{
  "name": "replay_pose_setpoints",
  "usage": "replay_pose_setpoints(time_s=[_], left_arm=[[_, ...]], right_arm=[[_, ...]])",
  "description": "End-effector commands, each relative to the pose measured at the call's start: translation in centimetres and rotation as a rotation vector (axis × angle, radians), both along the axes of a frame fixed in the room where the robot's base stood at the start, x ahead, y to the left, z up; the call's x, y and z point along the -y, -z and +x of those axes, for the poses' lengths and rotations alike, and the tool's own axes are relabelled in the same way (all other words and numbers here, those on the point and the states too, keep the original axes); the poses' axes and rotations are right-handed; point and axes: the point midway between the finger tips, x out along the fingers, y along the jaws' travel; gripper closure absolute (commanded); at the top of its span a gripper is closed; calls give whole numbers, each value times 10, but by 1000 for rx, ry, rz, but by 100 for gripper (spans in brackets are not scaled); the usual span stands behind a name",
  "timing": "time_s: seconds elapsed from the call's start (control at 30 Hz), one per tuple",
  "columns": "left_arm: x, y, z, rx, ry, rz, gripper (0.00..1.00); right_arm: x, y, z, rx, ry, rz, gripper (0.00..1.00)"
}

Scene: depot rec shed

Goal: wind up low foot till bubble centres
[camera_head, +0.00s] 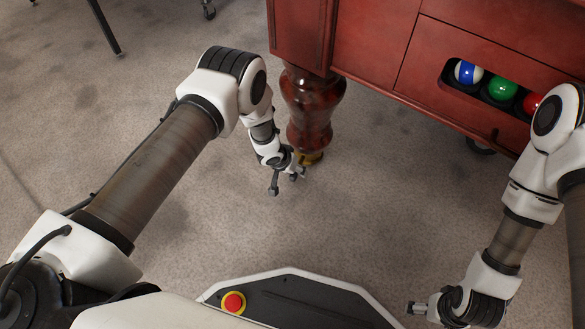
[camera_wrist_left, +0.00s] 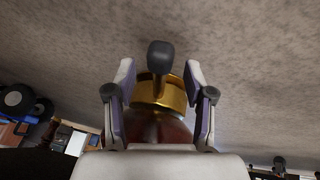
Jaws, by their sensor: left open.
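The brass foot (camera_head: 314,158) sits on the floor under a turned, polished wooden leg (camera_head: 311,100) of the red table. My left gripper (camera_head: 285,181) is low beside this foot, at its near left side. In the left wrist view the gripper (camera_wrist_left: 158,68) is open, its two fingers on either side of a dark knob (camera_wrist_left: 161,56) on a short brass stem. The stem stands out from the brass foot (camera_wrist_left: 158,94). The fingers look clear of the knob. My right gripper (camera_head: 416,308) is low at the bottom right, away from the leg. No bubble level shows.
The red table body (camera_head: 370,50) overhangs the leg. A slot in its side holds several balls, including a green one (camera_head: 502,88). A dark caster (camera_head: 480,145) shows below it. The carpet (camera_head: 370,215) between my arms is clear. Thin dark furniture legs (camera_head: 104,28) stand upper left.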

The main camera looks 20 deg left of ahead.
Motion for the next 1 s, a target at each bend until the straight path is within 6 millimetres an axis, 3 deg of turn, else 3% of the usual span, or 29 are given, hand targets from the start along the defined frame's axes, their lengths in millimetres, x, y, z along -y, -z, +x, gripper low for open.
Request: replay_pose_setpoints(time_s=[0.17, 0.5, 0.67, 1.0], left_arm=[[-5, -21, -7, 1, -1, 1, 47], [-23, -95, -37, 1, 0, 0, 47], [-26, -107, -43, 1, 0, 0, 47], [-26, -108, -43, 0, 0, 0, 47]], right_arm=[[0, 0, 0, 0, 0, 0, 13], [0, 0, 0, 0, 0, 0, 13], [0, 0, 0, 0, 0, 0, 13], [0, 0, 0, 0, 0, 0, 13]])
